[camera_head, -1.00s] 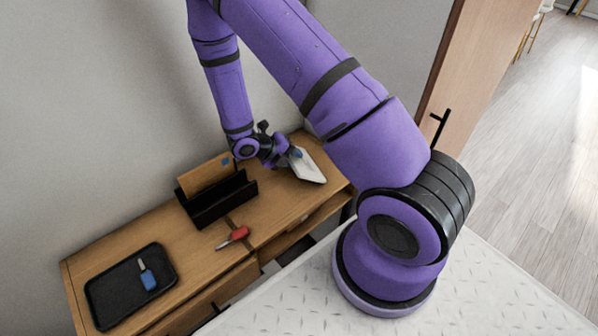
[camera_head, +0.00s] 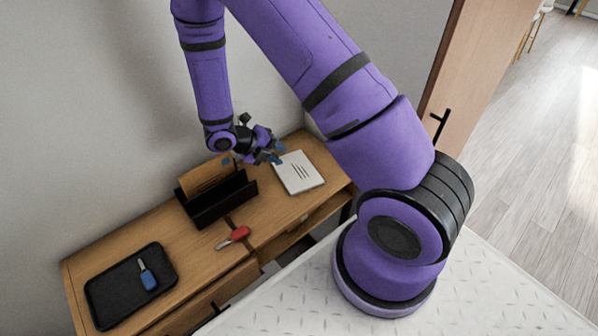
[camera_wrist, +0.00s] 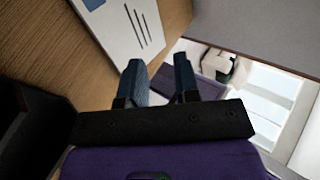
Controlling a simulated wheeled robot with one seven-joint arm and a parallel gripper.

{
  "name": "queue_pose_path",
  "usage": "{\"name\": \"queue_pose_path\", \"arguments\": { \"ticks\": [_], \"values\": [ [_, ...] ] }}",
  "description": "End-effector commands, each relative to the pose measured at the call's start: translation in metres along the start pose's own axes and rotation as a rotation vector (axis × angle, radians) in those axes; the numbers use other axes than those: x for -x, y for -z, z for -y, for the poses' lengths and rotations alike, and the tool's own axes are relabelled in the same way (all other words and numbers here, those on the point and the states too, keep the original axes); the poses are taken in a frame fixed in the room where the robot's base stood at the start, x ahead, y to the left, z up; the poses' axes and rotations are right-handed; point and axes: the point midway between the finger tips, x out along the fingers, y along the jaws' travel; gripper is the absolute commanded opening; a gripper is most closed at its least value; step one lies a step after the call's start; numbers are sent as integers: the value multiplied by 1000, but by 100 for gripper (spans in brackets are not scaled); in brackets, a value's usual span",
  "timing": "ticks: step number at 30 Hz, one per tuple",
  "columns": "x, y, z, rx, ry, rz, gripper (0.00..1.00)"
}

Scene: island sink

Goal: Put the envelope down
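The white envelope (camera_head: 299,172), marked with dark lines, lies flat on the right part of the wooden desk in the head view. In the wrist view the envelope (camera_wrist: 128,32) is at the top, beyond the fingers, with a blue patch on it. My gripper (camera_head: 277,153) is just left of the envelope's far left corner and apart from it. In the wrist view my gripper (camera_wrist: 160,80) shows its two blue-grey fingers with an empty gap between them.
A black letter holder (camera_head: 218,200) with a brown envelope (camera_head: 203,178) stands left of my gripper. A red-handled object (camera_head: 234,237) lies on the wooden desk (camera_head: 204,246). A black tray (camera_head: 105,290) holds a blue-handled object (camera_head: 148,279). A door (camera_head: 470,75) stands at the right.

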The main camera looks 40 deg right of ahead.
Motion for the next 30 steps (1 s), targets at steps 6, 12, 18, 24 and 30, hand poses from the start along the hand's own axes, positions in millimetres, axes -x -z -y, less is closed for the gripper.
{"name": "queue_pose_path", "arguments": {
  "ticks": [6, 12, 18, 24, 30],
  "values": [
    [20, -1, 13, -4, -3, 2, 29],
    [48, 0, 33, -3, -2, 3, 29],
    [67, 0, 45, -1, -1, 1, 29],
    [69, 0, 46, 0, 0, 0, 29],
    [71, 0, 50, -24, -6, -2, 29]
  ]
}}
